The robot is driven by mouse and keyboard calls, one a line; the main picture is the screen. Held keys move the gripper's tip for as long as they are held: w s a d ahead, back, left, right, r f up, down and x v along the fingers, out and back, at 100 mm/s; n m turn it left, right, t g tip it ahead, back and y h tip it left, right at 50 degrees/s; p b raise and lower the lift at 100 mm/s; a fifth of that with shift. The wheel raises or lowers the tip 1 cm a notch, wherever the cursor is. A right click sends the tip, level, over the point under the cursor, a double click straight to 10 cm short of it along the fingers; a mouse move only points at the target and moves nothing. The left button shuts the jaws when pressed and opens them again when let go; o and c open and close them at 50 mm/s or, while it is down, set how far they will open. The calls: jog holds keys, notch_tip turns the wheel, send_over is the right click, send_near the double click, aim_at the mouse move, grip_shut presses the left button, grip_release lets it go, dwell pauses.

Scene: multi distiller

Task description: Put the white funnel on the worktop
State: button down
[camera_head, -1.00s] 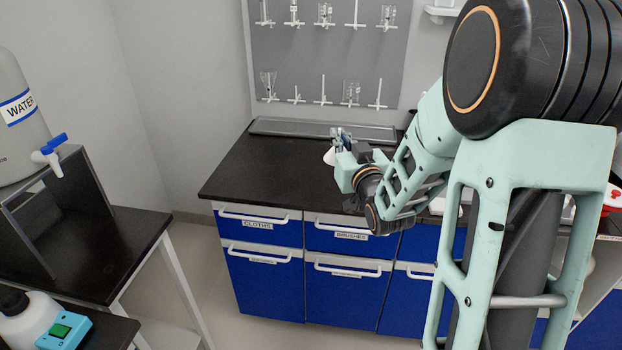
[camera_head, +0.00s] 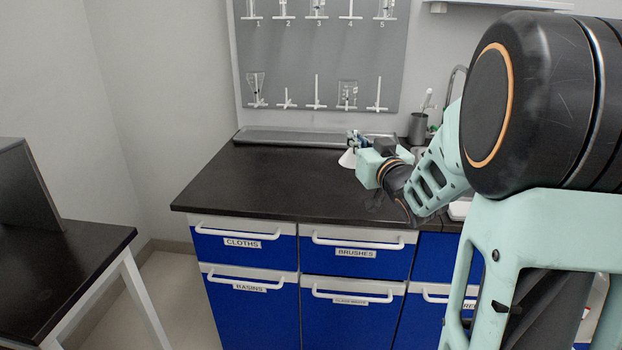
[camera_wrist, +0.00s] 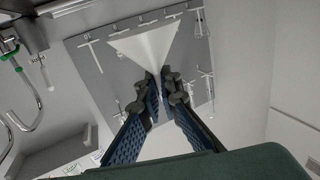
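The white funnel (camera_head: 347,159) shows as a small white cone at the left of my gripper (camera_head: 354,141), over the back right part of the dark worktop (camera_head: 260,182). In the wrist view the funnel (camera_wrist: 146,44) has its wide cone beyond the fingertips, and its narrow stem runs between them. My gripper (camera_wrist: 163,86) is shut on that stem. The funnel seems to be held above the worktop; the gap under it is hard to judge.
A grey tray (camera_head: 290,136) lies along the worktop's back edge, below a pegboard (camera_head: 320,50) with glassware. A grey cup (camera_head: 418,127) and a tap stand behind my arm. The worktop's left and front are clear. A separate dark table (camera_head: 70,262) stands at left.

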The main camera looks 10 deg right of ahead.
jog(key=w+a+f+b, duration=0.1)
jog(key=w+a+f, duration=0.1)
jog(key=f, duration=0.1)
jog(key=w+a+f+b, duration=0.1)
jog(key=w+a+f, duration=0.2)
jog(key=f, duration=0.1)
jog(key=w+a+f+b, duration=0.1)
jog(key=w+a+f, duration=0.1)
jog(key=a+f, duration=0.1)
jog(key=shift+w+a+f, duration=0.1)
jog(key=shift+w+f, duration=0.3)
jog(key=shift+f, duration=0.55)
jog(key=shift+f+b, duration=0.2)
jog(key=shift+b, duration=0.35)
jog(key=c, duration=2.2)
grip_release()
jog(key=shift+o, duration=0.2)
jog(key=shift+r, duration=0.15)
